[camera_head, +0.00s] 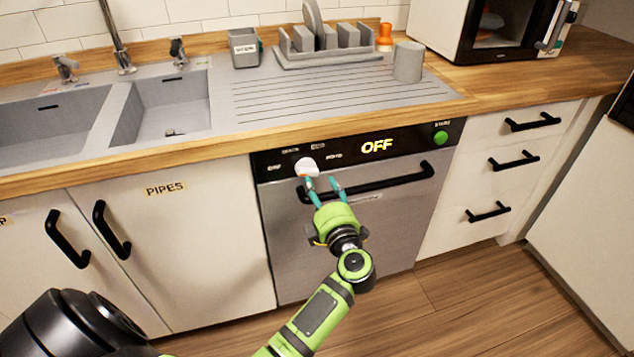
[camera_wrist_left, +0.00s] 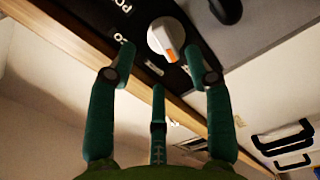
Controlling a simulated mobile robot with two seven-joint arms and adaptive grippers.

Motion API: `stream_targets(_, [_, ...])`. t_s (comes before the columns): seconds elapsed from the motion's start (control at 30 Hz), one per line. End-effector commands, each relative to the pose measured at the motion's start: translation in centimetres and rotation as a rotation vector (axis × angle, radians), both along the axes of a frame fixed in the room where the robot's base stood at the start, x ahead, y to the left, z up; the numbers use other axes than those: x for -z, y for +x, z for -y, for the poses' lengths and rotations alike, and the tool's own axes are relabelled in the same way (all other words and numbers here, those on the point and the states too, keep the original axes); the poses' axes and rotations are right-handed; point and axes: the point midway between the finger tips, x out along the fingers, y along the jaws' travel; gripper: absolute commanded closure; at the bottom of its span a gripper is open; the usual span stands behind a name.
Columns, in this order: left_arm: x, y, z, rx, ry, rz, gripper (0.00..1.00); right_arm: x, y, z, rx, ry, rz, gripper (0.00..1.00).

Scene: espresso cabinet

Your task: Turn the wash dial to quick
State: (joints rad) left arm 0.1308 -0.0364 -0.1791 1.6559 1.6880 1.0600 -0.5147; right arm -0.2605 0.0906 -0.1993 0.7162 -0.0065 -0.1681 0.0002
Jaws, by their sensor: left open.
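The wash dial (camera_head: 306,167) is a white round knob on the black control panel of the dishwasher (camera_head: 400,220). In the left wrist view the dial (camera_wrist_left: 166,38) shows an orange mark on its face. Small white labels surround it, too small to read surely. The panel display (camera_head: 377,146) reads OFF. My left gripper (camera_head: 323,182) is open just in front of the dial. In the left wrist view its fingers (camera_wrist_left: 160,65) point at the dial, with the dial between their tips. I cannot tell whether they touch it. My right gripper does not show.
A black bar handle (camera_head: 385,182) crosses the dishwasher door close below the dial. A green button (camera_head: 440,137) sits at the panel's right end. The wooden counter edge (camera_head: 230,138) overhangs above. Drawers (camera_head: 500,165) stand to the right and a cabinet labelled PIPES (camera_head: 165,188) to the left.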

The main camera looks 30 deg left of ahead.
Motion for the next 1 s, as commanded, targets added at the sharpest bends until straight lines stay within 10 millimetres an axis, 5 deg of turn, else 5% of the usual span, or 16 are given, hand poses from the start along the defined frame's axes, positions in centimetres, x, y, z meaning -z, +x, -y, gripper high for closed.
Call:
stream_targets(0.3, [-0.1, 3.1, -3.6, 0.001, 0.006, 0.001, 0.48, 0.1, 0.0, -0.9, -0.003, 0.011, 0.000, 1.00])
stream_targets(0.7, [0.0, 3.6, -4.3, 0.002, 0.004, -0.001, 0.48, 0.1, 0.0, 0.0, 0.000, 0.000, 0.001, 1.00])
stream_targets(0.83, [0.0, 3.6, -4.3, 0.002, 0.004, -0.001, 1.00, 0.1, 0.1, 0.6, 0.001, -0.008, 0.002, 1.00])
stream_targets(1.0, [0.0, 3.6, -4.3, 0.002, 0.004, -0.001, 1.00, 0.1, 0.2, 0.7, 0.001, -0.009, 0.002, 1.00])
